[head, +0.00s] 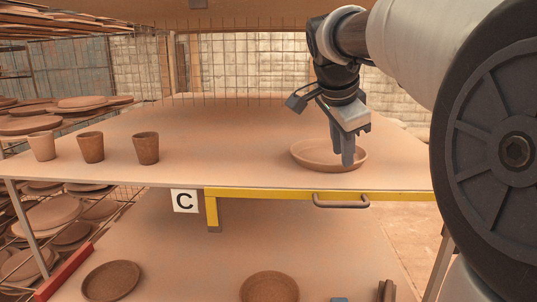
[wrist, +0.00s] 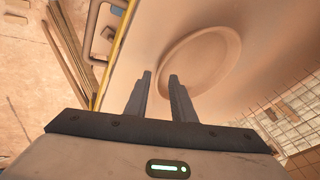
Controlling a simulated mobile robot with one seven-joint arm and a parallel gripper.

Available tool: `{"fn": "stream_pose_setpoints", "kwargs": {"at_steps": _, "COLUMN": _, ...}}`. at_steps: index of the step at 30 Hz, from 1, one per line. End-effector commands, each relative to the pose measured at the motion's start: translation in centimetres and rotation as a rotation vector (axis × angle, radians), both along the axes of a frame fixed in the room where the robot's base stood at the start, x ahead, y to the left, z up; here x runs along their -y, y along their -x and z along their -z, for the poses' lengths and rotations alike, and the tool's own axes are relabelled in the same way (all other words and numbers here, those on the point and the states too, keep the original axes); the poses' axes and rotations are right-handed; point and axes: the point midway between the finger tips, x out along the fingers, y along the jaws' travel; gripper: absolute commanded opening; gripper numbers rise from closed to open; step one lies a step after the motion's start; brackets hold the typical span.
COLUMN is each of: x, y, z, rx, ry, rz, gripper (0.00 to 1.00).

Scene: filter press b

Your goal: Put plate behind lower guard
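A round, shallow clay plate (head: 312,152) lies on the upper shelf, near its front right. It also shows in the wrist view (wrist: 205,58). My gripper (head: 342,158) points down at the plate's front right rim. In the wrist view my gripper (wrist: 160,76) has two fingers apart with nothing clamped between them. The plate's near rim appears between or just past the fingertips; I cannot tell whether they touch it. A yellow guard (head: 270,194) with a handle (head: 341,201) runs along the upper shelf's front edge. A red bar (head: 65,272) sits at the lower shelf's left.
Three clay cups (head: 91,148) stand on the upper shelf's left. A sign "C" (head: 184,201) hangs at its front edge. The lower shelf (head: 200,262) holds a dark plate (head: 110,280) and another plate (head: 269,287). Racks of plates (head: 82,102) stand at left. The upper shelf's middle is clear.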

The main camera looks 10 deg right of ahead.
Motion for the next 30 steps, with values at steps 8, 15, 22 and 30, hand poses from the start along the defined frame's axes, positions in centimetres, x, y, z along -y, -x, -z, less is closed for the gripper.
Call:
{"fn": "stream_pose_setpoints", "kwargs": {"at_steps": 8, "x": -2.0, "y": 2.3, "z": -5.2, "rx": 0.004, "ry": 0.001, "rz": -0.001, "gripper": 0.23}}
{"fn": "stream_pose_setpoints", "kwargs": {"at_steps": 15, "x": -3.0, "y": 3.6, "z": -7.4, "rx": 0.000, "ry": 0.001, "rz": -0.005, "gripper": 0.23}}
{"fn": "stream_pose_setpoints", "kwargs": {"at_steps": 22, "x": -6.3, "y": 7.7, "z": -3.1, "rx": -0.090, "ry": 0.068, "rz": -0.361, "gripper": 0.23}}
{"fn": "stream_pose_setpoints", "kwargs": {"at_steps": 30, "x": -12.7, "y": 16.9, "z": 9.3, "rx": -0.189, "ry": 0.271, "rz": -1.105, "gripper": 0.23}}
